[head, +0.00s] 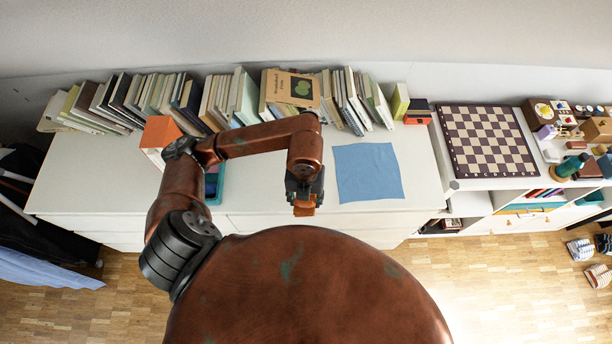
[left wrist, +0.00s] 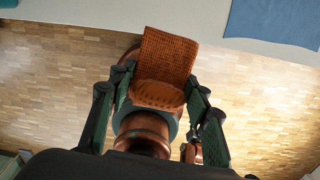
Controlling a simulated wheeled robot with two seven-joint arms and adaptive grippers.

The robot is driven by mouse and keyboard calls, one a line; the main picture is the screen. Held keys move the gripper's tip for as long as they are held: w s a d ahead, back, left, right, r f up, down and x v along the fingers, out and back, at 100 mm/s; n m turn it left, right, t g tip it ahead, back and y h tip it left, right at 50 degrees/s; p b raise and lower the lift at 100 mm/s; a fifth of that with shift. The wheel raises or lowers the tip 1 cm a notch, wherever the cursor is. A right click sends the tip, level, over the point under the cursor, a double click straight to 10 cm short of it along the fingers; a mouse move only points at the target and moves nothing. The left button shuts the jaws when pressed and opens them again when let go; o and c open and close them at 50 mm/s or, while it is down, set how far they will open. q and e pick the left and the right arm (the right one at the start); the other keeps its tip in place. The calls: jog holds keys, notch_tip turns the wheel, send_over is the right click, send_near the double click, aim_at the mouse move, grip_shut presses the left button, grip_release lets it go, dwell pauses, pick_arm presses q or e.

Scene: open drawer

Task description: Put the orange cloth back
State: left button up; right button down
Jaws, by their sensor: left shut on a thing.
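The orange cloth (head: 305,209) hangs from my left gripper (head: 303,196), at the front edge of the white cabinet. In the left wrist view the orange cloth (left wrist: 168,58) is a rust-coloured, woven piece between the two fingers of my left gripper (left wrist: 160,75), with wooden floor behind it. My left gripper is shut on it. My right gripper shows in neither view. I cannot make out an open drawer; my round body hides part of the cabinet front.
A blue cloth (head: 367,172) lies flat on the white cabinet top (head: 260,165), right of my gripper. A row of books (head: 240,98) lines the back. An orange box (head: 159,133) and a teal tray (head: 219,187) are left. A chessboard (head: 487,140) is right.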

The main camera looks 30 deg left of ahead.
pick_arm(q)
jog(key=shift+f+n, duration=0.1)
jog(key=shift+n, duration=0.3)
jog(key=shift+w+a+f, duration=0.15)
jog(key=shift+n, duration=0.3)
jog(key=w+a+f, duration=0.2)
jog(key=w, duration=0.1)
jog(key=w+a+f, duration=0.2)
jog(key=w+f, duration=0.1)
jog(key=w+a+f, duration=0.2)
jog(key=w+f, duration=0.1)
jog(key=w, duration=0.1)
jog(key=shift+a+b, duration=0.35)
jog(key=shift+b, duration=0.05)
jog(key=shift+w+a+f, duration=0.3)
jog(key=shift+w+f, duration=0.15)
jog(key=shift+f, duration=0.2)
jog(key=shift+w+a+f, duration=0.1)
jog(key=shift+f, duration=0.75)
jog(key=shift+w+a+f, duration=0.1)
jog(key=shift+f, duration=0.75)
jog(key=shift+f, duration=0.1)
jog(key=o, duration=0.8)
jog(key=shift+f, duration=0.1)
jog(key=shift+c, duration=0.2)
jog(key=o, duration=0.5)
jog(key=shift+c, duration=0.2)
